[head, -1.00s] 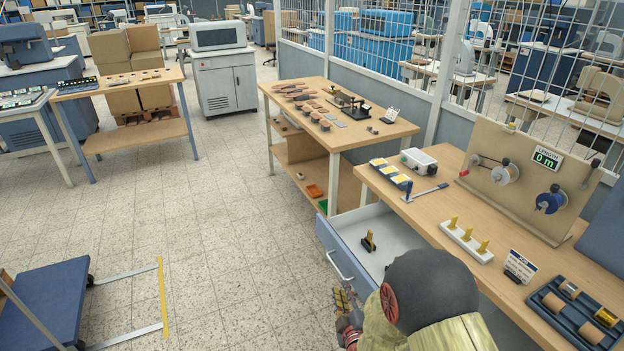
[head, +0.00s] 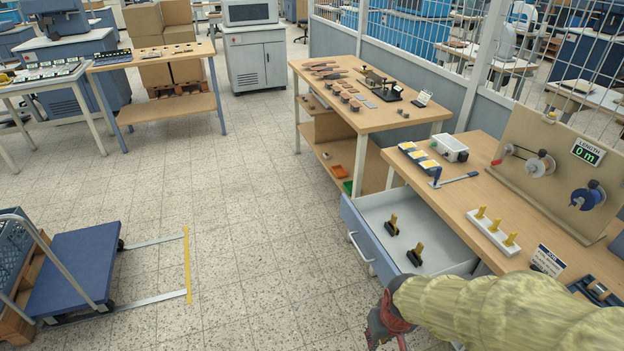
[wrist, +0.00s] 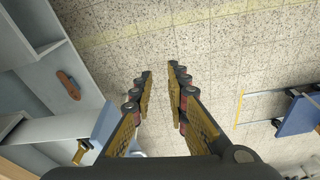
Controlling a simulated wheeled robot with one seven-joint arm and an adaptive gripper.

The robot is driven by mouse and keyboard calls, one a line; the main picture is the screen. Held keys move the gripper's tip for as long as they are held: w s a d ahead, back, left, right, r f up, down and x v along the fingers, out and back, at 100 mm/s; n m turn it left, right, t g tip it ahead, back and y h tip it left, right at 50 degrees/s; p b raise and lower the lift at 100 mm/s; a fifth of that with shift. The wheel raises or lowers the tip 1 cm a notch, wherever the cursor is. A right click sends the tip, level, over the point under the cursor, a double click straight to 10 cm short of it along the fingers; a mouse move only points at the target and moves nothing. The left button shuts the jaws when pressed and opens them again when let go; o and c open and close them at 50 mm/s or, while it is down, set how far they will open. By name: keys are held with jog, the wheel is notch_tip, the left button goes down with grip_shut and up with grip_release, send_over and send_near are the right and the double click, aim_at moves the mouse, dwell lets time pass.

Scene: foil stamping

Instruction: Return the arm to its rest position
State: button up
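My arm, in a pale yellow sleeve, comes in from the lower right of the head view. My gripper (wrist: 160,72) shows in the wrist view with its two fingers apart and nothing between them, above bare floor. In the head view only its red and dark wrist end (head: 388,322) shows at the bottom edge; the fingertips are out of sight. It hangs in front of the open drawer (head: 362,240), apart from it.
The workbench (head: 470,205) above the drawer carries a white rack (head: 490,238) with yellow-handled pieces and a length counter (head: 587,153). Another table (head: 420,112) stands behind. A blue trolley (head: 75,265) is at left. The floor between is clear.

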jog(key=s+d+r+m+t, duration=0.1)
jog(key=s+r, duration=0.3)
jog(key=r, duration=0.8)
jog(key=s+d+r+m+t, duration=0.1)
jog(key=s+r, duration=0.3)
jog(key=r, duration=0.8)
jog(key=shift+d+t, duration=0.45)
jog(key=shift+t, duration=0.35)
